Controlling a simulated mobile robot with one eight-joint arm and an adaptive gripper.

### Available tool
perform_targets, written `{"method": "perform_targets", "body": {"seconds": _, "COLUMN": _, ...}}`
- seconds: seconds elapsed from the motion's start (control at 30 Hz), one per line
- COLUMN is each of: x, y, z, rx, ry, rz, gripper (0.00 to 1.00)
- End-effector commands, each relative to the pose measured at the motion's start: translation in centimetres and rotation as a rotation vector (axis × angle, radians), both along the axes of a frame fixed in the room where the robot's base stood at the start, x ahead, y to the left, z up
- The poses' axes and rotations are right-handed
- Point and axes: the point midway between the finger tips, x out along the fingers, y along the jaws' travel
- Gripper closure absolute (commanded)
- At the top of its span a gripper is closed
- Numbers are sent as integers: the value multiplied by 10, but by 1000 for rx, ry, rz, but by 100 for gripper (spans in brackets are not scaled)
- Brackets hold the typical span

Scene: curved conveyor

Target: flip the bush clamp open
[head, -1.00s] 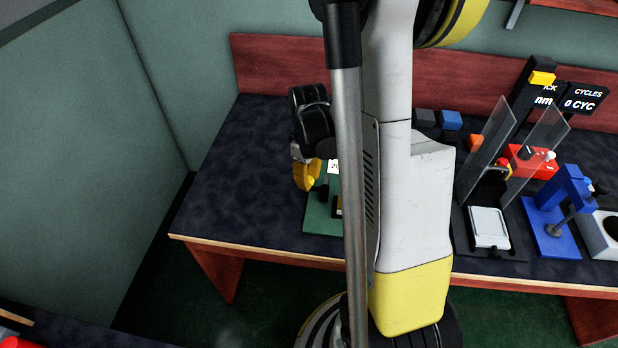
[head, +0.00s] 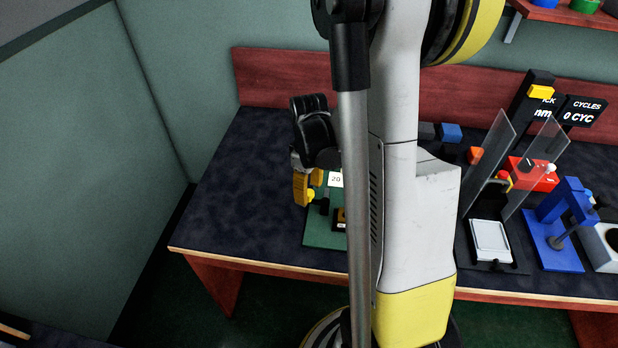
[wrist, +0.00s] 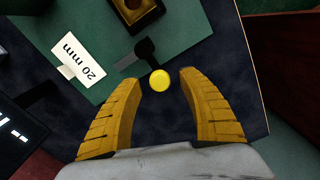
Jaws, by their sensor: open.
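In the wrist view my gripper (wrist: 158,103) is open, its two yellow fingers on either side of a round yellow knob (wrist: 159,80). The knob sits at the end of a short black lever (wrist: 146,50) by the green base plate (wrist: 195,40). I cannot tell whether the fingers touch the knob; gaps show on both sides. A black and yellow block (wrist: 144,12) stands on the plate, cut off by the top edge. In the head view my gripper (head: 302,186) is at the left side of the green plate (head: 322,232), and my arm hides much of the fixture.
A white "20 mm" label (wrist: 80,62) stands on the plate. In the head view a clear-shielded device (head: 490,240), a blue press (head: 553,235) and a red box (head: 532,176) stand to the right. The dark table (head: 235,200) is clear to the left.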

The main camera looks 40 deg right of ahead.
Motion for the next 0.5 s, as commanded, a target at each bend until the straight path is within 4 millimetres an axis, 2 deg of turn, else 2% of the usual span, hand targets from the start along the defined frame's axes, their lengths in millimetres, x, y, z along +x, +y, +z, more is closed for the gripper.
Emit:
{"method": "perform_targets", "body": {"seconds": 0.3, "x": -1, "y": 1, "z": 68, "rx": 0, "ry": 0, "rz": 0, "gripper": 52}}
{"method": "perform_targets", "body": {"seconds": 0.5, "x": 0, "y": 0, "z": 100, "rx": 0, "ry": 0, "rz": 0, "gripper": 52}}
